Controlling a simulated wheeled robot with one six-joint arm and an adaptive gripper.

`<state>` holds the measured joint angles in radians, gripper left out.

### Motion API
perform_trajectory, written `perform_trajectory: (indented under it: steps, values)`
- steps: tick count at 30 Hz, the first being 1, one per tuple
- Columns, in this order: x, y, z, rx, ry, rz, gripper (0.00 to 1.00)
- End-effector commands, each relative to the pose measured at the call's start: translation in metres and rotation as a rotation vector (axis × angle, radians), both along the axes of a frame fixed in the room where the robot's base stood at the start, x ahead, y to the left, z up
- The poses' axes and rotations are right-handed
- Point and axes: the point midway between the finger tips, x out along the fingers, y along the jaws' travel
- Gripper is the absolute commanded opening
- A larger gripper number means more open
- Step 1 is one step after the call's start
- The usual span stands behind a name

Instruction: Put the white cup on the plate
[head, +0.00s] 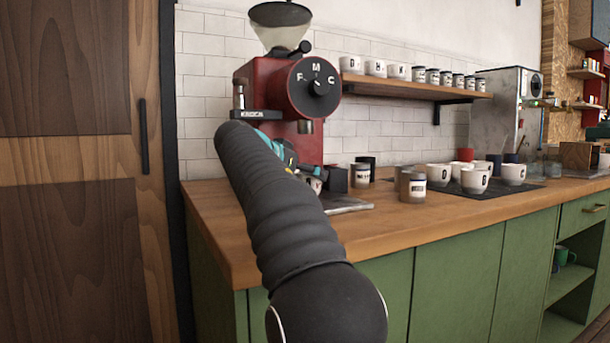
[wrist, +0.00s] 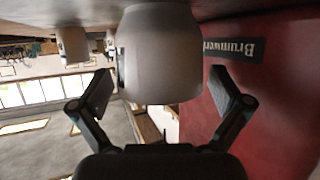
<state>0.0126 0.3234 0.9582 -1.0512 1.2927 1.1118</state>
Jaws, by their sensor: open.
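In the wrist view, which looks upside down, my gripper (wrist: 162,88) is open with one finger on each side of a pale, rounded cup (wrist: 160,50). The cup looks whitish grey, and I cannot tell whether the fingers touch it. In the head view my gripper (head: 307,179) is mostly hidden behind my arm, low in front of the red grinder. Several white lettered cups, such as one marked white cup (head: 474,181), stand on the counter to the right.
The red grinder (head: 262,82) stands close to my gripper; its red side (wrist: 270,105) fills the right of the wrist view. Jars (head: 413,188) stand on the wooden counter (head: 400,226). A shelf (head: 410,89) hangs above. The counter's front strip is clear.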

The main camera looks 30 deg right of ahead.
Motion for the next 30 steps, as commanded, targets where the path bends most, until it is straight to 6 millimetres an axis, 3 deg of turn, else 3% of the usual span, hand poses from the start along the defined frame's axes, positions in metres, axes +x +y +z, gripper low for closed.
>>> perform_trajectory:
  steps: [5, 21, 30]
  values:
    - [-0.001, 0.002, 0.006, 0.0, 0.0, 0.001, 1.0]
    - [-0.038, 0.084, 0.042, 0.0, -0.002, 0.002, 1.0]
    - [-0.046, 0.101, 0.049, 0.0, 0.0, 0.001, 1.0]
